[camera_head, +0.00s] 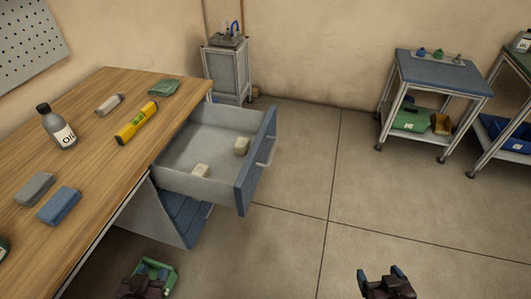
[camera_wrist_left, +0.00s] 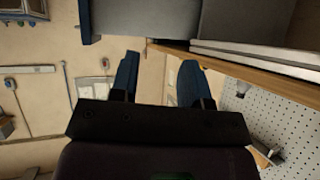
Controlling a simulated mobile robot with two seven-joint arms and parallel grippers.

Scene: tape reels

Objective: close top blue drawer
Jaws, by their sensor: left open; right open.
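The top blue drawer (camera_head: 255,165) is pulled far out from under the wooden workbench, with its blue front and handle (camera_head: 267,152) facing right. My left gripper (camera_head: 152,270) is low at the bottom of the head view, in front of the bench and apart from the drawer. In the left wrist view its two fingers (camera_wrist_left: 157,80) are spread and empty, and the grey drawer side (camera_wrist_left: 145,14) and blue front edge (camera_wrist_left: 86,22) show above. My right gripper (camera_head: 383,274) is open and empty over the floor.
The workbench (camera_head: 90,150) carries an oil bottle (camera_head: 57,128), a yellow level (camera_head: 136,123), cloths and blocks. Lower blue drawers (camera_head: 183,215) are below the open one. Carts (camera_head: 440,75) stand at the back right. The floor (camera_head: 330,180) right of the drawer is clear.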

